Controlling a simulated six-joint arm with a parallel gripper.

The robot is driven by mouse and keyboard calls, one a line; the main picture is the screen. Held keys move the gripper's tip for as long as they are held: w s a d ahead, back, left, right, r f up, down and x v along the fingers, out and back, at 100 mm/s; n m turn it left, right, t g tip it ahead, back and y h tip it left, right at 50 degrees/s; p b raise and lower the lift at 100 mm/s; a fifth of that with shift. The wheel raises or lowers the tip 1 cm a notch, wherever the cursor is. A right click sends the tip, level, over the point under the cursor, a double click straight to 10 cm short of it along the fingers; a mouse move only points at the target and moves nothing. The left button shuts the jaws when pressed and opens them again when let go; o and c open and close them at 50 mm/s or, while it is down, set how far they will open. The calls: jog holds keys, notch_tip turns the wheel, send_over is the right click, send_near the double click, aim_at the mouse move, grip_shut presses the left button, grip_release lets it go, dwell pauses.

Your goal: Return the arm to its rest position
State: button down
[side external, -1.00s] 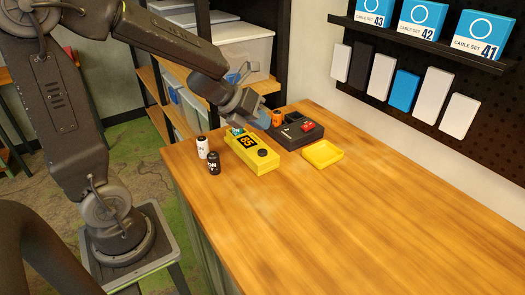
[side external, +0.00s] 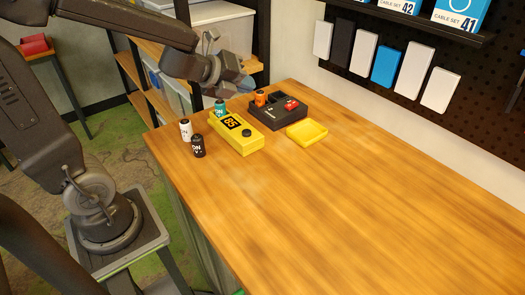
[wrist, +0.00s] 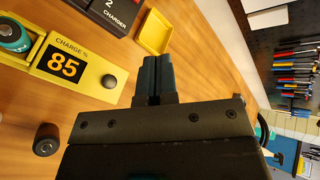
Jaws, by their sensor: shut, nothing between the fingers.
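My gripper (side external: 244,86) is shut and empty, held in the air above the far left part of the table. In the wrist view its two dark fingers (wrist: 156,78) are together with nothing between them. Below it is the yellow tester (side external: 237,138) with an "85" display, which also shows in the wrist view (wrist: 90,62). A teal battery (side external: 220,108) is at the tester's left end. The black charger (side external: 278,112) stands to the right, with an orange battery (side external: 260,98) and a red one (side external: 291,104) at it.
A white battery (side external: 186,130) and a black battery (side external: 198,147) stand near the table's left edge. Shelving with bins (side external: 222,28) is behind. The wooden table (side external: 350,210) is clear in front and to the right.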

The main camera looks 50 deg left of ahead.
jog(key=s+r+n+g+y, duration=0.1)
jog(key=s+r+n+y, duration=0.2)
jog(key=n, duration=0.5)
jog(key=s+r+n+g+y, duration=0.1)
jog(key=s+n+y, duration=0.1)
jog(key=s+n, duration=0.5)
jog(key=s+d+f+n+g+h, duration=0.2)
jog(key=s+d+n+g+h, duration=0.2)
jog(key=s+d+n, duration=0.3)
jog(key=d+n, duration=0.1)
jog(key=n, duration=0.2)
jog(key=shift+s+d+f, duration=0.15)
jog(key=shift+s+d, duration=0.1)
jog(key=shift+s, duration=0.1)
